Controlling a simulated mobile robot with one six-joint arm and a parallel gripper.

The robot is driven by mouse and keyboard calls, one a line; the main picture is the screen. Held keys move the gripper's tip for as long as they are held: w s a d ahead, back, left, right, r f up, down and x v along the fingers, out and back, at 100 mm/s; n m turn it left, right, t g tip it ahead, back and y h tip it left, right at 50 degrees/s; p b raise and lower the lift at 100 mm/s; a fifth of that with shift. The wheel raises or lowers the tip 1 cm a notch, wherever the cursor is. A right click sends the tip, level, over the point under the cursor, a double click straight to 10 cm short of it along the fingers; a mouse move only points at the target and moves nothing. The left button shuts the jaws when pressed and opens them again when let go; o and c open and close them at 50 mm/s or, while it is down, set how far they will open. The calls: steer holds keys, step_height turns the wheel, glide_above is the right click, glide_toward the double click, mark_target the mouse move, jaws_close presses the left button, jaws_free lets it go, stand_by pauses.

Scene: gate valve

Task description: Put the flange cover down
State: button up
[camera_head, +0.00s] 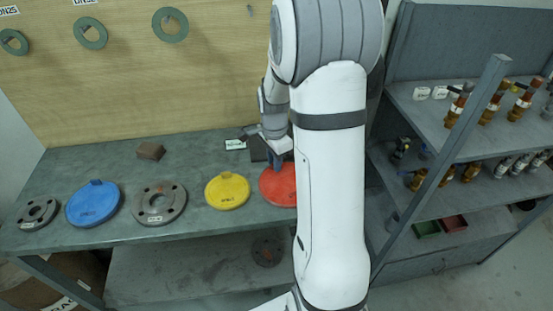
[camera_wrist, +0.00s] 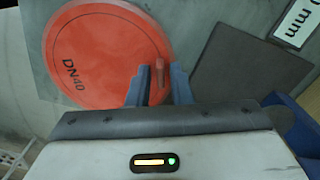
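A round red flange cover (camera_head: 276,184) marked DN40 lies at the bench's front edge, partly hidden behind my arm. In the wrist view the red cover (camera_wrist: 100,60) fills the upper left, and its upright tab (camera_wrist: 158,74) stands near its right rim. My gripper (camera_wrist: 160,75) has one blue finger on each side of the tab. The fingers look parted, with narrow gaps beside the tab. In the head view my gripper (camera_head: 276,160) is low over the red cover.
On the bench (camera_head: 125,180) lie a yellow cover (camera_head: 227,190), a grey flange (camera_head: 158,203), a blue cover (camera_head: 92,204) and a smaller flange (camera_head: 38,213). A dark flat block (camera_wrist: 250,58) is right of my fingers. A shelf with valves (camera_head: 460,110) stands right.

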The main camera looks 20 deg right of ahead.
steer(key=shift+o, duration=0.8)
steer(key=shift+r, duration=0.3)
step_height(320, 180, up, 10)
steer(key=r, duration=0.1)
steer(key=s+a+r+n+t, duration=0.1)
steer(key=s+a+n, duration=0.4)
steer(key=s+n, duration=0.3)
steer(key=s+a+r+n+t, duration=0.1)
steer(key=s+a+n+t, duration=0.1)
steer(key=s+a+n, duration=0.4)
steer(key=s+n, duration=0.2)
steer(key=s, duration=0.2)
steer(key=shift+s+r+n, duration=0.3)
steer(key=shift+s+r, duration=0.1)
